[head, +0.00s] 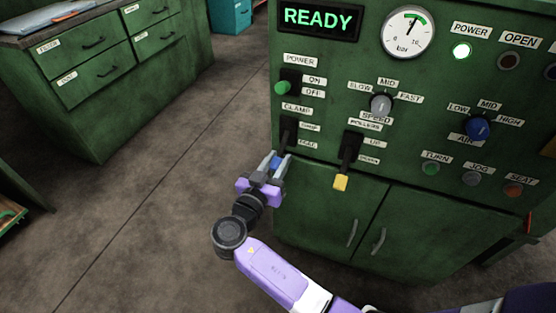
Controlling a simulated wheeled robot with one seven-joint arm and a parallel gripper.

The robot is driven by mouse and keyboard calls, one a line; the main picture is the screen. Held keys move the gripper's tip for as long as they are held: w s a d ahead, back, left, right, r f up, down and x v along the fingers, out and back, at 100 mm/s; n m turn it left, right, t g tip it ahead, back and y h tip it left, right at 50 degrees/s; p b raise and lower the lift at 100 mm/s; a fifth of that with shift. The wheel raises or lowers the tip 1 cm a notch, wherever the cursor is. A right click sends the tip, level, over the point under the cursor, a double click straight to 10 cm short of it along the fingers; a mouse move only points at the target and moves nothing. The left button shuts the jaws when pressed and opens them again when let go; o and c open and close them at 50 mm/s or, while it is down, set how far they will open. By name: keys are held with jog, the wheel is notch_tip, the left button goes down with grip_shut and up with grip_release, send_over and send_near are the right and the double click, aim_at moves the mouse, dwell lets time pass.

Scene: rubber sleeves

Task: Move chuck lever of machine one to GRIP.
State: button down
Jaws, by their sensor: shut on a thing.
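My gripper (275,164) is at the left edge of the green machine panel (335,215). Its fingers are closed around the blue end (276,162) of a black lever (289,134). The lever's sign (297,109) appears to read CLAMP; no sign legibly reads CHUCK. The lever tilts down, with its held end low. Two small position signs beside it, an upper (310,126) and a lower (307,144), are too blurred to read surely. The fingers hide part of the lever's end.
Right of my gripper is a second lever with a yellow end (341,182), pointing down. A green-tipped power lever (283,88) is above. The display (318,18) reads READY. Knobs and buttons lie further right. Open floor (150,190) is at left, before a drawer cabinet (100,60).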

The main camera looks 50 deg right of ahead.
aim_at(283, 146)
jog(key=shift+s+a+r+g+y+p, duration=0.1)
jog(key=shift+a+r+g+y+p, duration=0.1)
jog(key=shift+r+y+p, duration=0.9)
jog(key=shift+s+a+r+g+y+p, duration=0.1)
jog(key=shift+a+r+g+y+p, duration=0.2)
jog(key=shift+p, duration=1.4)
notch_tip(283, 146, up, 2)
jog(key=y+p, duration=0.2)
jog(key=p, duration=0.3)
jog(key=shift+g, duration=0.3)
notch_tip(283, 146, up, 2)
jog(key=y+p, duration=0.1)
jog(key=p, duration=0.2)
jog(key=g+y+p, duration=0.1)
jog(key=y+p, duration=0.1)
jog(key=p, duration=0.1)
jog(key=shift+d+r+y+p, duration=0.15)
jog(key=shift+r+y+p, duration=0.05)
jog(key=shift+y+p, duration=0.15)
jog(key=y+p, duration=0.1)
jog(key=p, duration=0.1)
jog(key=r+y+p, duration=0.1)
jog(key=shift+w+d+g+p, duration=0.15)
jog(key=shift+d+g+p, duration=0.1)
jog(key=shift+g+p, duration=0.15)
jog(key=shift+y+p, duration=0.35)
jog(key=shift+p, duration=0.05)
jog(key=shift+d, duration=0.1)
jog(key=c, duration=1.1)
grip_release()
